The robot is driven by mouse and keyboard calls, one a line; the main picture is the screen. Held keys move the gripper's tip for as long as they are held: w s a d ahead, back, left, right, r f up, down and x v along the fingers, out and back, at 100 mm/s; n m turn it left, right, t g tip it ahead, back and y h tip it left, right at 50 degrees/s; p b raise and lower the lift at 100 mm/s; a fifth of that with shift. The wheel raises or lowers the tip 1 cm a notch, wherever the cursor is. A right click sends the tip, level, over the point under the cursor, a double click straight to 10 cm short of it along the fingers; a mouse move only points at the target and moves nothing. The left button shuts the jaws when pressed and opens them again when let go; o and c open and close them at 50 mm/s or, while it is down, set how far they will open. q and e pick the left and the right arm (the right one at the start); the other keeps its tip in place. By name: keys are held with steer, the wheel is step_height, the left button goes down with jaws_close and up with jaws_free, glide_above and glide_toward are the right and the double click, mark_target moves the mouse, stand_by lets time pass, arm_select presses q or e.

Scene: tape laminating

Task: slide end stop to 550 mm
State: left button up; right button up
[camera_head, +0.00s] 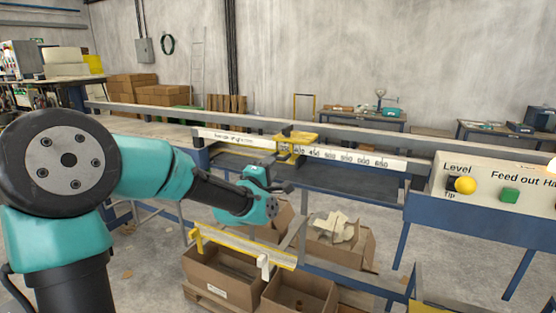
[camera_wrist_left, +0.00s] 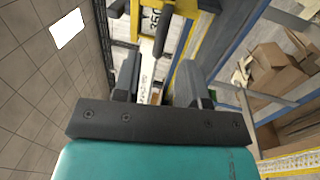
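The yellow end stop (camera_head: 298,143) sits on the white printed scale (camera_head: 345,157) of the rail, at its lower-numbered end. The 550 mark lies to its right along the scale. My left gripper (camera_head: 266,181) is in front of and just below the end stop. In the left wrist view, its two dark fingers (camera_wrist_left: 158,75) stand apart with a gap between them. Beyond them are the end stop's yellow frame (camera_wrist_left: 185,55) and a scale number that looks like 350 (camera_wrist_left: 154,20). Whether the fingers touch the end stop cannot be told. My right gripper is out of view.
A control panel (camera_head: 490,180) with a yellow knob (camera_head: 465,185) and green button (camera_head: 509,195) stands at the right. Open cardboard boxes (camera_head: 222,272) lie below the rail. A yellow-edged trough (camera_head: 243,246) hangs below the gripper.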

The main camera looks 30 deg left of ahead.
arm_select(q)
steer(key=w, duration=0.4)
steer(key=w+r, duration=0.1)
steer(key=w, duration=0.1)
steer(key=shift+w+a, duration=0.1)
steer(key=shift+a, duration=0.15)
jaws_close()
steer(key=shift+r, duration=0.1)
